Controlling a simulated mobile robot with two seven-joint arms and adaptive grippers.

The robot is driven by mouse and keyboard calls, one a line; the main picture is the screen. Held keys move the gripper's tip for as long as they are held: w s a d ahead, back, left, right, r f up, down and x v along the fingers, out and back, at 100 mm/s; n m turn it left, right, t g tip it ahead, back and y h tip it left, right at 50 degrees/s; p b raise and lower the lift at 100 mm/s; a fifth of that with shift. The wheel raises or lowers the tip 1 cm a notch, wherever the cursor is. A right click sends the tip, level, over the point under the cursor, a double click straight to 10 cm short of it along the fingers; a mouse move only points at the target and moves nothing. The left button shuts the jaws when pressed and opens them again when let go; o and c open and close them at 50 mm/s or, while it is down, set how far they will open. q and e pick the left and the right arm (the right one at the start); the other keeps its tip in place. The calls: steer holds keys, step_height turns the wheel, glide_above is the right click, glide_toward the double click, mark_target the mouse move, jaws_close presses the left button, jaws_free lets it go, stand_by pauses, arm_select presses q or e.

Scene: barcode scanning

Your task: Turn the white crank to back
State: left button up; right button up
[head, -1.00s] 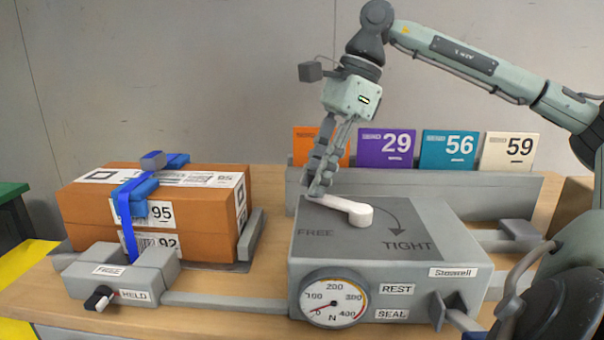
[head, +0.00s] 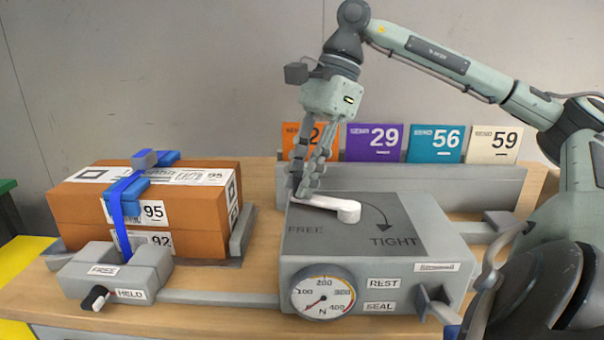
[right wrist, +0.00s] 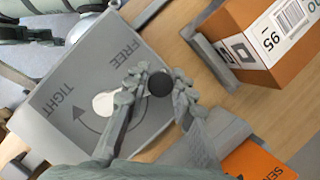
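The white crank (head: 335,206) lies on the dark top plate of a grey box, between the word FREE and a curved arrow to TIGHT. Its rounded hub end is at the right; its arm points left and slightly back. My right gripper (head: 300,192) reaches down from above onto the left end. In the right wrist view, the crank's black knob (right wrist: 160,83) sits between the two fingers, which look closed around it. The white hub (right wrist: 103,104) shows beside the left finger. My left gripper is in neither view.
A round gauge (head: 323,292) is on the front of the grey box (head: 460,262). A strapped brown carton (head: 75,215) stands left, behind a small FREE/HELD switch block (head: 155,262). Numbered cards (head: 433,143) stand in a rack behind the box.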

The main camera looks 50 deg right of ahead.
steer(key=o, duration=0.4)
steer(key=v, duration=1.2)
stand_by(0.3)
